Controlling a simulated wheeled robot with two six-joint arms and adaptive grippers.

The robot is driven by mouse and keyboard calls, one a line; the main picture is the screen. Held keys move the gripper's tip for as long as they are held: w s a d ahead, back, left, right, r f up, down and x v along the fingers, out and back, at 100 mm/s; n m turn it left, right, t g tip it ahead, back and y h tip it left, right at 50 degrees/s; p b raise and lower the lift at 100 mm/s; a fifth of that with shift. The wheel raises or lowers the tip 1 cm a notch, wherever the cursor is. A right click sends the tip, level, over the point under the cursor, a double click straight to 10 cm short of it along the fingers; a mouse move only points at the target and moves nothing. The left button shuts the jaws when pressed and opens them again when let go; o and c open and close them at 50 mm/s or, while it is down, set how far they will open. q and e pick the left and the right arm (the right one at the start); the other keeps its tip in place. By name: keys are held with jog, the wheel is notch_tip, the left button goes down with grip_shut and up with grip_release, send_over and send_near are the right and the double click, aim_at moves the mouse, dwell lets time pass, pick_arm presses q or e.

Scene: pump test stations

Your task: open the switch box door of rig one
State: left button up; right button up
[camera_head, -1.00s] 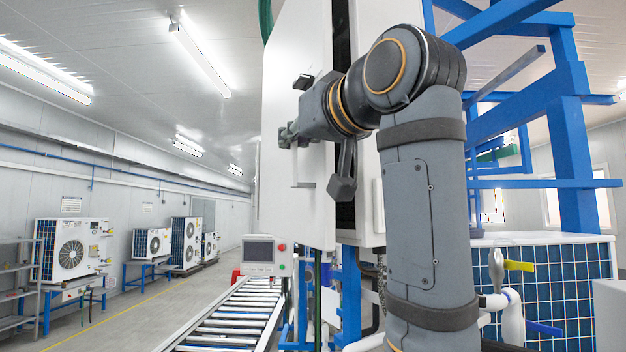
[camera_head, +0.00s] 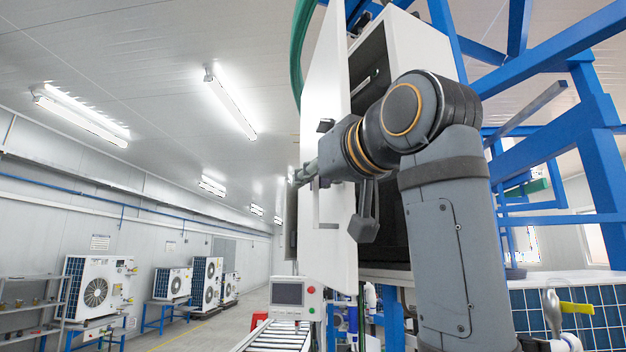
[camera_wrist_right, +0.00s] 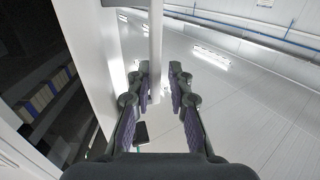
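The white switch box (camera_head: 420,45) hangs on the blue frame, and its white door (camera_head: 330,90) stands clearly ajar. The dark inside (camera_head: 375,60) shows between door and box. My right gripper (camera_head: 304,174) is at the outer face of the door, by its pale handle (camera_head: 318,205). The door panel (camera_wrist_right: 92,50) and the box interior (camera_wrist_right: 35,85) are to the left there. My left gripper is out of view.
A small control panel (camera_head: 290,295) and a roller conveyor (camera_head: 275,340) are below the door. Blue frame beams (camera_head: 600,130) rise at the right. A valve with a yellow lever (camera_head: 577,308) stands at lower right.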

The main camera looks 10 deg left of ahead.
jog(key=shift+w+d, duration=0.1)
jog(key=shift+d, duration=0.2)
jog(key=v, duration=1.2)
